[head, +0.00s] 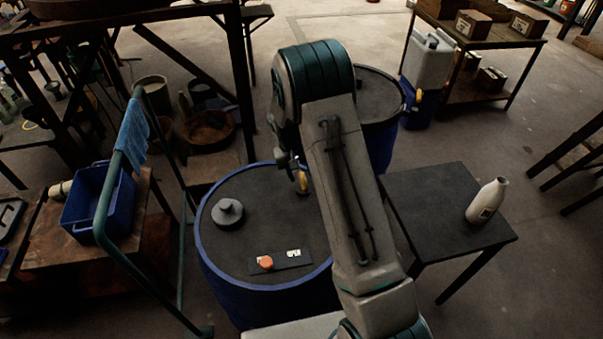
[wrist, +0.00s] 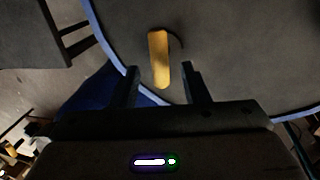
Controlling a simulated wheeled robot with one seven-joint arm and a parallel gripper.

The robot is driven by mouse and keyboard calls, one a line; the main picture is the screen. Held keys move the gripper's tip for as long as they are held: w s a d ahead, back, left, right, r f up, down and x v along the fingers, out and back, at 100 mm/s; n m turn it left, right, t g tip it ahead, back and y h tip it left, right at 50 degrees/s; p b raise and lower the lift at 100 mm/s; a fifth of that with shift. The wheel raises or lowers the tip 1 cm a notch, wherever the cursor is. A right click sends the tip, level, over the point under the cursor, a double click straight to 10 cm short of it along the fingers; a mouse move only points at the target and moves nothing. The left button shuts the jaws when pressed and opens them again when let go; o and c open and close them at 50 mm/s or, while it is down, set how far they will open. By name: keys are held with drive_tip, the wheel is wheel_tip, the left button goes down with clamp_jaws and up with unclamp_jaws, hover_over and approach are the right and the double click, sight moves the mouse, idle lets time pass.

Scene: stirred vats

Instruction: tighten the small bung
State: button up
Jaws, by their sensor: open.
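A blue drum with a dark lid (head: 235,258) stands in front of me. A yellow bar-shaped handle (head: 304,183) sits near the lid's far right edge; it looks like the small bung's grip, with a dark round edge beside it in the wrist view. My gripper (wrist: 160,68) is open above it, and the yellow bar (wrist: 158,50) lies between and just beyond the fingertips, apart from both. In the head view my arm hides part of the lid.
An orange knob (head: 266,262) and a white label (head: 293,253) are on a dark strip on the lid's near side. A second drum (head: 378,95) stands behind. A dark table (head: 425,205) with a white bottle (head: 487,200) is right; a green rail (head: 105,205) is left.

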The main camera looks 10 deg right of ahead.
drive_tip(key=shift+d+f, duration=0.2)
drive_tip(key=shift+f, duration=0.8)
clamp_jaws()
